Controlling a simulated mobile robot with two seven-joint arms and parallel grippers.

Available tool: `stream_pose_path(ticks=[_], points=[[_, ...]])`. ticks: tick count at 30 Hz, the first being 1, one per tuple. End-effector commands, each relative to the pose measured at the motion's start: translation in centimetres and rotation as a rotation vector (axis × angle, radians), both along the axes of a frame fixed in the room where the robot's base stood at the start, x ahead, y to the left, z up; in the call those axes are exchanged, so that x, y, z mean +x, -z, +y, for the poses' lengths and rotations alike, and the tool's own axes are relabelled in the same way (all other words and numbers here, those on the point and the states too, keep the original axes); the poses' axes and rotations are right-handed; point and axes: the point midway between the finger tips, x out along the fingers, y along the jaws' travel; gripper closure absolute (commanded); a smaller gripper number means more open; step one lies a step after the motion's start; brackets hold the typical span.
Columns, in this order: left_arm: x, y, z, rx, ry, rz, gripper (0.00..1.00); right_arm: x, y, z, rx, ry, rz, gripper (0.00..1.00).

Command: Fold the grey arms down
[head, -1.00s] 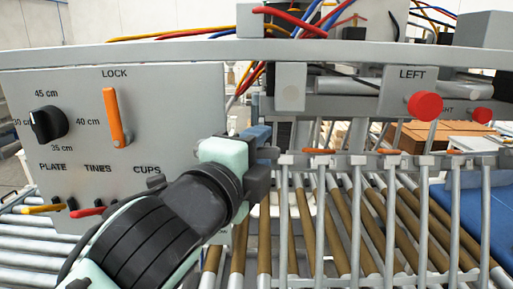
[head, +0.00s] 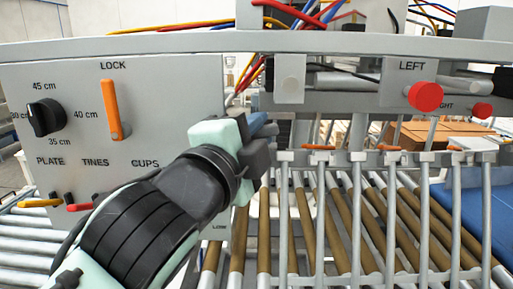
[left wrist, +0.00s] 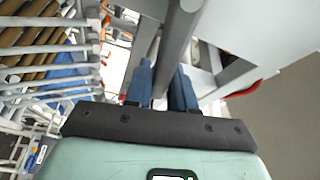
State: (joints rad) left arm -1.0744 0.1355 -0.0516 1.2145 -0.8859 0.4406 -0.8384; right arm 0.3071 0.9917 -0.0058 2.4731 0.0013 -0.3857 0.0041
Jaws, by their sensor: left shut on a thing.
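A row of grey rods (head: 357,220) stands in front of the brown and grey rollers, joined along the top by a grey crossbar with blocks. I take these to be the grey arms. My left gripper (head: 265,129) is at the left end of this row, beside the panel's right edge. Its blue fingers are partly hidden behind its own dark body. In the left wrist view, the blue fingers (left wrist: 163,88) are closed about a grey bar (left wrist: 178,45). Which part the bar belongs to is hard to tell. My right gripper is not in view.
A grey panel (head: 170,100) at left carries a black knob (head: 45,117), an orange LOCK lever (head: 112,108), a yellow lever (head: 40,203) and a red lever (head: 78,207). Red knobs (head: 425,96) sit at right. A long grey beam (head: 200,44) runs above.

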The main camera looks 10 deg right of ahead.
Motion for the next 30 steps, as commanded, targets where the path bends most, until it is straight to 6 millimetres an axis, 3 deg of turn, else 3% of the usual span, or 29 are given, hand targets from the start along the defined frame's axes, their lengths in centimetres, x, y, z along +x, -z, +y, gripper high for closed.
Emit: stream_pose_path(ticks=[3,12,30], points=[[0.1,-0.4,0.3,-0.090,-0.003,0.025,1.00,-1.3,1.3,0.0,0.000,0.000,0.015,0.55],[0.3,-2.0,0.9,-0.280,-0.002,0.079,1.00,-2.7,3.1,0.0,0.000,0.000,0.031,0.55],[0.4,-3.0,1.4,-0.390,-0.002,0.113,1.00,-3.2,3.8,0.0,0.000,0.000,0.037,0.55]])
